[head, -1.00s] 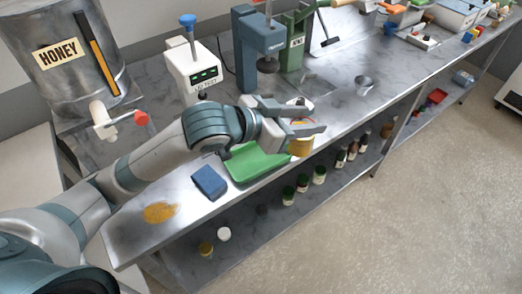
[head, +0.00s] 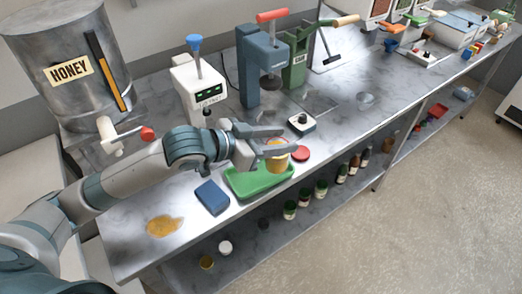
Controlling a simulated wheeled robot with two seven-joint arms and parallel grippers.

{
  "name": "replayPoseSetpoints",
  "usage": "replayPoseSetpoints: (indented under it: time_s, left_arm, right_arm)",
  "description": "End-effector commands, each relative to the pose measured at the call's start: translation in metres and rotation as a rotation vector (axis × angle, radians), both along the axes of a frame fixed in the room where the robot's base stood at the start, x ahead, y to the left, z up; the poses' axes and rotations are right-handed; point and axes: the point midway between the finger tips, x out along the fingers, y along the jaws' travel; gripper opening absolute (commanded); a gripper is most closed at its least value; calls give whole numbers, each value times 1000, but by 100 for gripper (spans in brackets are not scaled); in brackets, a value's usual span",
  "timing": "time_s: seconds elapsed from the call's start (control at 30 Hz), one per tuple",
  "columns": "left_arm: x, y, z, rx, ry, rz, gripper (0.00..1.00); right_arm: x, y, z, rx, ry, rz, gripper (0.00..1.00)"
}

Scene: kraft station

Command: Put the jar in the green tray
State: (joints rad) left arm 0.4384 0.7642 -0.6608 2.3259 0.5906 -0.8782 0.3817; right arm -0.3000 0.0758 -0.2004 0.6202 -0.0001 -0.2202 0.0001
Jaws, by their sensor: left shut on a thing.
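My left gripper (head: 284,140) is shut on a jar of yellow-orange contents (head: 277,161), its fingers around the jar's upper part. The jar looks upright. It is at the right end of the green tray (head: 251,185), and its lower part overlaps the tray in the head view. I cannot tell whether its base touches the tray floor. The fingers hide part of the jar's top. The rest of the tray looks empty. My right gripper is not in view.
A red round lid (head: 301,153) lies right of the tray, near a small white scale (head: 301,122). A blue block (head: 212,197) lies left of the tray. A honey drum (head: 72,65) and presses stand behind. Several bottles (head: 321,188) stand on the lower shelf.

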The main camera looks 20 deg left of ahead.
Motion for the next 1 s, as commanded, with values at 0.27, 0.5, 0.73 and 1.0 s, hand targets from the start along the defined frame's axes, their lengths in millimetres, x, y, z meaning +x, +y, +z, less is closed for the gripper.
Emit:
replayPoseSetpoints:
  time_s: [0.27,0.5,0.73,1.0]
  left_arm:
    - [6,41,-23,2,0,1,0]
    - [7,48,-28,-1,-4,-1,0]
    - [7,48,-28,-1,-4,-1,0]
    - [7,47,-54,-2,1,0,0]
  right_arm:
    - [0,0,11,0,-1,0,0]
    - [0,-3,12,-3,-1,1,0]
    - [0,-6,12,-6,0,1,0]
    - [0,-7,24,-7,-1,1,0]
